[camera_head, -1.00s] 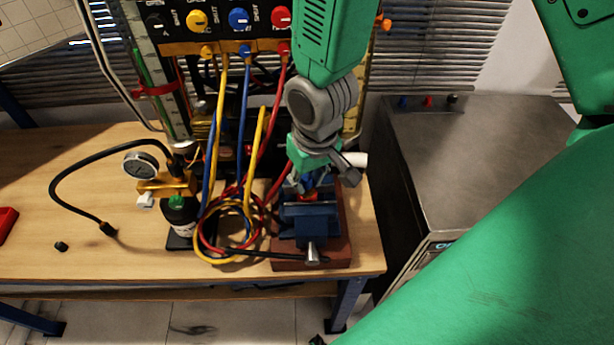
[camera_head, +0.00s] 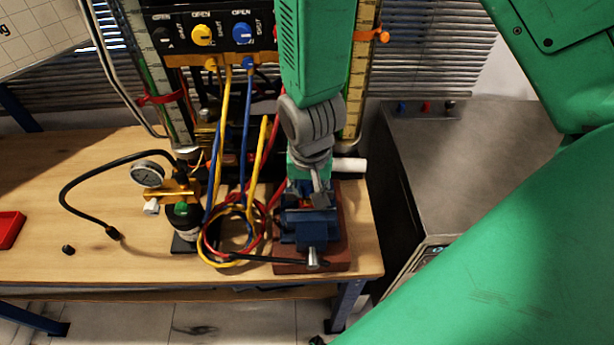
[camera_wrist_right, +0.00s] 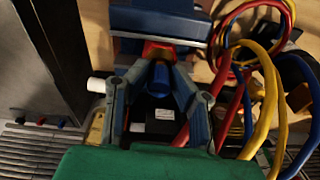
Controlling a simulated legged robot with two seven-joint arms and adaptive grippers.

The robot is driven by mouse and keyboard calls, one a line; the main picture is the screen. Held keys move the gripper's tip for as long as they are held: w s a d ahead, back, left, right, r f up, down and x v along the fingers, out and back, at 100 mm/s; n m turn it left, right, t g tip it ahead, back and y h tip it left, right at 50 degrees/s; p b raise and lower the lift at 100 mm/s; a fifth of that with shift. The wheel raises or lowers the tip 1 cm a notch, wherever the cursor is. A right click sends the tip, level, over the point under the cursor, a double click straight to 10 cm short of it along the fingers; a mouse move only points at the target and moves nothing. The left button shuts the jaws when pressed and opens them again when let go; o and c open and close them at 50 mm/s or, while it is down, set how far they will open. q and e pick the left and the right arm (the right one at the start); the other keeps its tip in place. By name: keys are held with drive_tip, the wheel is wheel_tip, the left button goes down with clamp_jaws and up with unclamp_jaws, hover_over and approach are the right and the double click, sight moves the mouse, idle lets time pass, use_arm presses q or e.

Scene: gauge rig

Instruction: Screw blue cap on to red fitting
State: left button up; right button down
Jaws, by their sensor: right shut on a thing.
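My right gripper (camera_head: 312,196) reaches down over the blue vise (camera_head: 312,236) on the bench. In the right wrist view, its two fingers (camera_wrist_right: 160,72) close on the sides of the blue cap (camera_wrist_right: 160,76). The red fitting (camera_wrist_right: 158,50) sits just beyond the cap, at the vise jaws (camera_wrist_right: 158,25). Cap and fitting look in line and very close; I cannot tell whether their threads meet. My left gripper is not in view.
Looped red, yellow and blue hoses (camera_head: 232,258) lie close left of the vise. A pressure gauge (camera_head: 147,174) on a brass fitting stands further left. A red tray (camera_head: 10,229) lies at the left edge. A dark metal cabinet (camera_head: 470,170) stands right of the bench.

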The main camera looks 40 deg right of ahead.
drive_tip(key=m, duration=0.2)
drive_tip(key=shift+m, duration=0.7)
drive_tip(key=m, duration=0.5)
drive_tip(key=shift+g+h, duration=0.4)
drive_tip(key=m, duration=0.3)
drive_tip(key=shift+d+m, duration=0.1)
drive_tip(key=shift+m, duration=0.2)
drive_tip(key=shift+f+m+g, duration=0.1)
drive_tip(key=shift+m+g, duration=0.2)
drive_tip(key=shift+m, duration=0.6)
